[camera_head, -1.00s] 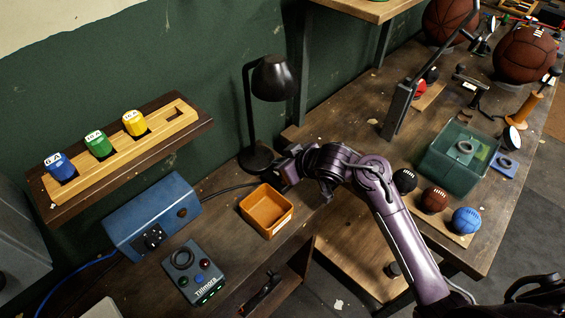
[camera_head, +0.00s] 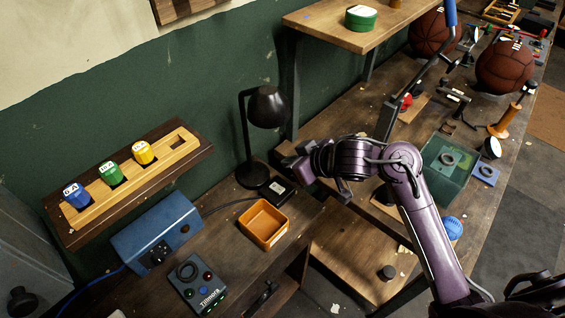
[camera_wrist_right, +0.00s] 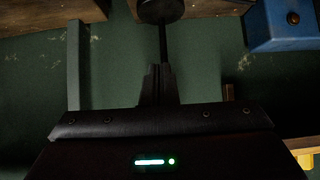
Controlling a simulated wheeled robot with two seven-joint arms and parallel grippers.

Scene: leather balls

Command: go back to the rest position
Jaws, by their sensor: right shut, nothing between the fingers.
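My right arm (camera_head: 430,235) is purple and comes in from the lower right, bending at the elbow so its forearm points left. My right gripper (camera_head: 291,162) is dark and hangs in the air just right of the black desk lamp (camera_head: 268,108), apart from it. It is shut and empty. In the right wrist view its narrow shut fingers (camera_wrist_right: 160,85) point toward the lamp, which appears at the top edge. My left gripper is not in view.
An orange tray (camera_head: 264,222), a blue box (camera_head: 157,231) and a button panel (camera_head: 196,284) stand on the near desk. A wooden shelf (camera_head: 340,28) overhangs the back.

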